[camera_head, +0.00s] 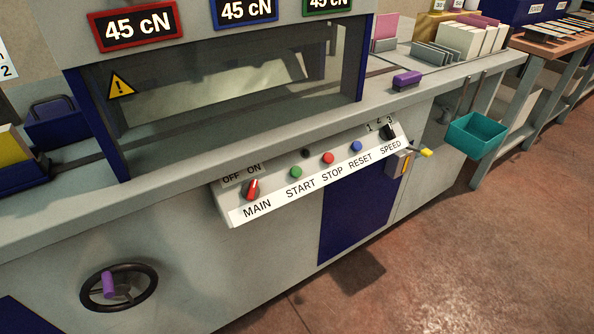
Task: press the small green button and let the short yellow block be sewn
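The small green button (296,173) is on the sloped white control panel (237,213), above the word START. Nothing covers it. A yellow block (12,147) stands at the left edge of the view in a dark blue holder (22,179). It is cut off by the frame, so its full length cannot be told. The window (215,90) of the machine has a dark blue frame, and no block can be made out behind it. Neither of my grippers is in view.
The panel also has a red MAIN knob (252,188), a red STOP button (328,158), a blue RESET button (356,147) and a black SPEED knob (388,132). A purple-handled wheel (120,287) is below left. A teal bin (474,136) hangs at right. The floor in front is clear.

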